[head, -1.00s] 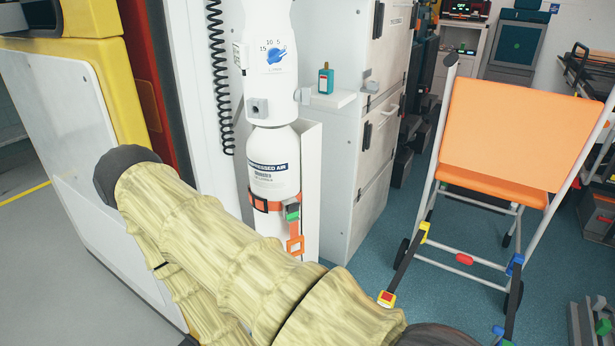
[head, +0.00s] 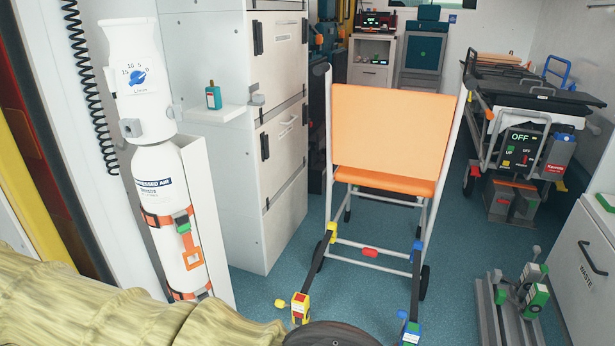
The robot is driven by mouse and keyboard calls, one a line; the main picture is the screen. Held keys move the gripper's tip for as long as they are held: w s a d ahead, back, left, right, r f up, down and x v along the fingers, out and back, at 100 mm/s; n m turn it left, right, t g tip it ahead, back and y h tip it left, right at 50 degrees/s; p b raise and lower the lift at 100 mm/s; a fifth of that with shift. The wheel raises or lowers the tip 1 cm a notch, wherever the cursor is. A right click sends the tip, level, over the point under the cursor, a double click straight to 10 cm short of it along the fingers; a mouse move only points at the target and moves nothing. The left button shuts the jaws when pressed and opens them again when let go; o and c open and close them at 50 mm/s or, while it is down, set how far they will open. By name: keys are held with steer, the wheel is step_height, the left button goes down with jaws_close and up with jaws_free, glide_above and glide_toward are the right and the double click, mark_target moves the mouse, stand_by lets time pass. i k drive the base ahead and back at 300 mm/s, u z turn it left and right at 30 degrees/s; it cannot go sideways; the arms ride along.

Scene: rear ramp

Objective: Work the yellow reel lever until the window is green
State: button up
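The yellow reel (head: 300,310) sits low in front of the orange chair, left of the picture's bottom middle. A small yellow knob, which looks like its lever (head: 281,303), sticks out to its left. A small red patch with pale marking shows on the reel's top; it looks like the window, and I see no green there. A dark strap (head: 318,258) runs from the reel up to a yellow fitting (head: 331,230) on the chair frame. My gripper is not in view; only my sleeved arm crosses the lower left.
The orange chair (head: 390,130) stands on the blue floor. A blue reel (head: 410,331) with its own strap is to the right. Another floor fitting with green parts (head: 530,285) is farther right. A compressed-air cylinder (head: 160,200) and white cabinets (head: 285,130) stand left.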

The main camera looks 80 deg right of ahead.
mark_target(279, 302)
steer(key=k, duration=0.4)
steer(key=z, duration=1.65)
steer(key=i, duration=0.5)
